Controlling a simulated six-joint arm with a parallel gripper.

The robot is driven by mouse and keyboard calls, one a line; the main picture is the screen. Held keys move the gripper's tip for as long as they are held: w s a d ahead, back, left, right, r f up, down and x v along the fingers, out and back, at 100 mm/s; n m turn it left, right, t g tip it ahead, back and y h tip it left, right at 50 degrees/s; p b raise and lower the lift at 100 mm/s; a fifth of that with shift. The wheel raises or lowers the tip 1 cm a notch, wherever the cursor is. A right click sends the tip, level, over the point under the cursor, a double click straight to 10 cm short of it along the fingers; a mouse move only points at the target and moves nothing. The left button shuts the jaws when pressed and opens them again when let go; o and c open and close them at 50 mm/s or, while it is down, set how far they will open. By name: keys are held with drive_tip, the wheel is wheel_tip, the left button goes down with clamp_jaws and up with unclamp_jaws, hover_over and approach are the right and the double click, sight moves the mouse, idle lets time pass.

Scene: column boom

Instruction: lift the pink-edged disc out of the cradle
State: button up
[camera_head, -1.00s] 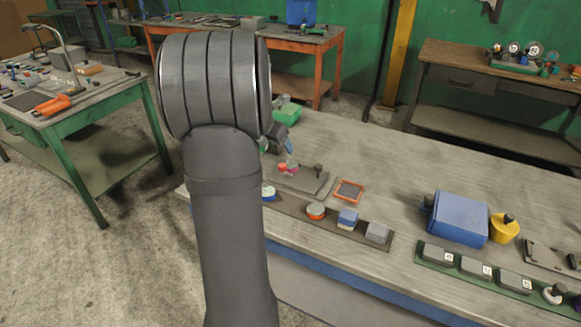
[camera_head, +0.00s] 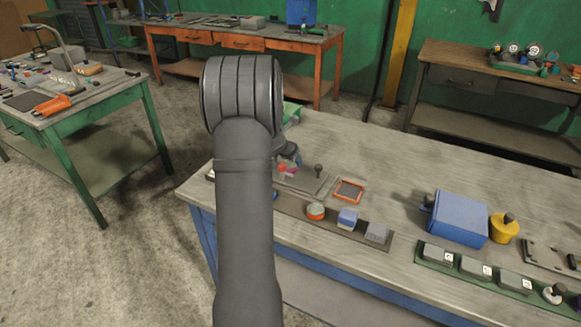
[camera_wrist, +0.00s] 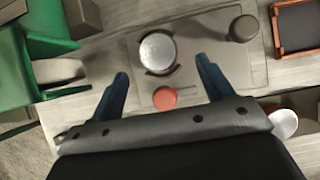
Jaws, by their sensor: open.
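The disc (camera_wrist: 157,50) shows a pale grey top and sits in a brown cradle (camera_wrist: 160,71) in the wrist view. Its pink edge is hardly visible from above; a small pink patch (camera_head: 293,168) shows in the head view. My gripper (camera_wrist: 162,70) is open and empty. Its two blue fingers point toward the disc, one to each side and a little short of it in the picture. A red round piece (camera_wrist: 164,98) lies between the fingers, nearer the palm. In the head view my arm hides most of the gripper and cradle.
A grey plate (camera_wrist: 205,40) lies under the cradle, with a dark knob (camera_wrist: 243,28) to the right. An orange-framed dark tray (camera_head: 348,191) is beside it. A rack (camera_head: 330,219) with several pieces runs along the front. A green bin (camera_wrist: 40,45) is at left.

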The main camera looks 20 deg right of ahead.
sight(291, 163)
drive_tip(key=shift+x, duration=2.55)
drive_tip(key=shift+w+r, duration=0.15)
drive_tip(key=shift+w, duration=0.05)
drive_tip(key=c, duration=1.3)
drive_tip(key=shift+c, duration=0.2)
drive_tip(key=shift+r, duration=0.15)
